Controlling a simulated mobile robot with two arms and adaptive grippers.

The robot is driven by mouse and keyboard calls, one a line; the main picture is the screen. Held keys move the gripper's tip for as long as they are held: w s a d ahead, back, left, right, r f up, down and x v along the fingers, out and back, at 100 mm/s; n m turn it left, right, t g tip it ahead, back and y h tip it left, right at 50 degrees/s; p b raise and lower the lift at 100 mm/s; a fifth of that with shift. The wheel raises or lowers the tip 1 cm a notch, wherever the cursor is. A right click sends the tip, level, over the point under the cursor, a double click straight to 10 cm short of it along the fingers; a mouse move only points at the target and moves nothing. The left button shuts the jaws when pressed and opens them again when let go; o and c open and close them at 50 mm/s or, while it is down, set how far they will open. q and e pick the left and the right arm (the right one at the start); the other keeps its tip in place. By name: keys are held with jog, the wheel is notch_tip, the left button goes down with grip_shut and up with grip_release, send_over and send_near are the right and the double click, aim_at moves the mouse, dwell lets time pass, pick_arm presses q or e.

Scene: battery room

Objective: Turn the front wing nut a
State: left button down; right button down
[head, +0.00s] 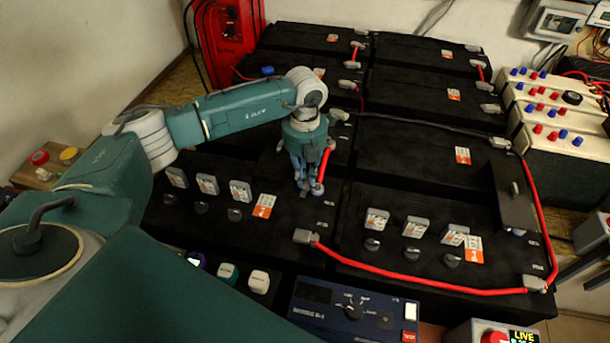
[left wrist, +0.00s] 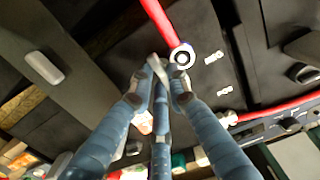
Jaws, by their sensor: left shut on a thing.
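My left gripper (head: 308,190) reaches down to the top of a black battery left of centre, beside the end of a short red cable (head: 325,164). In the left wrist view its blue-grey fingers (left wrist: 160,80) are closed on a small pale metal piece (left wrist: 158,66), which appears to be the front wing nut; the fingers hide most of it. A round ring terminal (left wrist: 182,56) at the end of the red cable (left wrist: 160,18) sits right beside the fingertips. My right gripper is not in view.
Black batteries (head: 395,150) fill the middle, with grey upright pieces (head: 377,219) and knobs on top. A long red cable (head: 420,287) runs along the front edge. A blue meter (head: 352,305) stands in front. A red box (head: 230,30) is at the back left.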

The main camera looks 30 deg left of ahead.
pick_arm(q)
jog(key=c, duration=1.7)
grip_release()
jog(key=shift+o, duration=0.2)
jog(key=shift+r, duration=0.25)
notch_tip(320, 180, up, 12)
jog(key=shift+f, duration=0.2)
